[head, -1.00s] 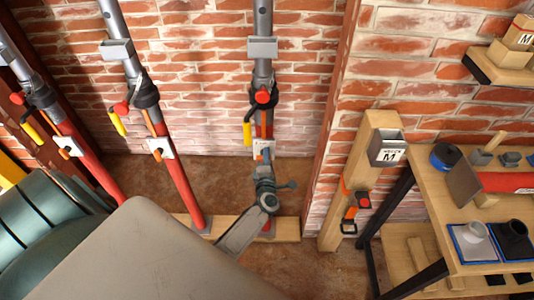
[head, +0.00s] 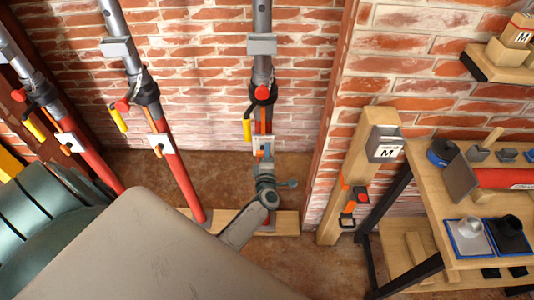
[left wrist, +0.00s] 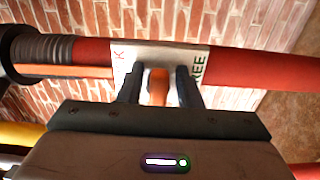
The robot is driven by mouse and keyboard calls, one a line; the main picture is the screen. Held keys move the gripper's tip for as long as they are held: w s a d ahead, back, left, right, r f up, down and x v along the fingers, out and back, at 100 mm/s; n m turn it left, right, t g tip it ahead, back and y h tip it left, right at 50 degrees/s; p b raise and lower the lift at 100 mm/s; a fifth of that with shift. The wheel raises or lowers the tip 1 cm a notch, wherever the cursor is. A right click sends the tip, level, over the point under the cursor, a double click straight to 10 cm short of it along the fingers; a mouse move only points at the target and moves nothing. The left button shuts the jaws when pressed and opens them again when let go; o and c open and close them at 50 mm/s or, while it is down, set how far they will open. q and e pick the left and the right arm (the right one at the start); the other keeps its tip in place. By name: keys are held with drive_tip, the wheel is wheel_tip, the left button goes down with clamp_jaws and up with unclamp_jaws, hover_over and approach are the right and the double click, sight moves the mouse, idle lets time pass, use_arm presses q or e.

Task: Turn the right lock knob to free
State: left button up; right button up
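The right prop is a grey and red pole (head: 262,70) standing against the brick wall in the head view. Its pale lock plate (head: 257,142) is largely hidden behind my left gripper (head: 264,160). In the left wrist view the plate (left wrist: 150,53) shows a red "K" at its left end and a dark "EE" at its right end. The orange knob (left wrist: 157,88) stands between the two dark fingers of my left gripper (left wrist: 159,88), with a narrow gap on each side. The gripper is open around the knob. My right gripper is in neither view.
Two more props, a middle one (head: 180,180) and a left one (head: 92,165), lean to the left. A yellow handle (head: 247,130) hangs above the plate. A wooden post (head: 335,215) and a workbench (head: 430,195) stand at the right.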

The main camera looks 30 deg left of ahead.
use_arm(q)
drive_tip(key=shift+o, duration=0.2)
drive_tip(key=shift+s, duration=0.1)
drive_tip(key=b+v, duration=0.2)
drive_tip(key=v, duration=0.8)
drive_tip(key=shift+s+d, duration=0.2)
drive_tip(key=shift+s, duration=0.1)
drive_tip(key=s+d+f+m+g+h, duration=0.1)
drive_tip(key=s+f+m+g+h, duration=0.3)
drive_tip(key=f, duration=0.6)
drive_tip(key=s+d+f+m+t+h, duration=0.1)
drive_tip(key=s+d+f+m+h, duration=0.1)
drive_tip(key=s+f+m, duration=0.45)
drive_tip(key=s+d+f+m+g+h, duration=0.1)
drive_tip(key=s+f+m+g+h, duration=0.3)
drive_tip(key=f, duration=0.8)
drive_tip(key=s+a+f+m+g, duration=0.1)
drive_tip(key=s+f+m+g, duration=0.1)
drive_tip(key=s, duration=0.7)
drive_tip(key=s+a+f+m+g, duration=0.2)
drive_tip(key=s+f+m, duration=0.2)
drive_tip(key=s+f, duration=0.3)
drive_tip(key=s+a+f+m+g+y, duration=0.1)
drive_tip(key=s+a+f+m+g, duration=0.1)
drive_tip(key=s, duration=1)
wheel_tip(320, 180, down, 4)
drive_tip(key=shift+a+r+m+g, duration=0.25)
drive_tip(key=shift+m+g, duration=0.25)
drive_tip(key=shift+m, duration=0.55)
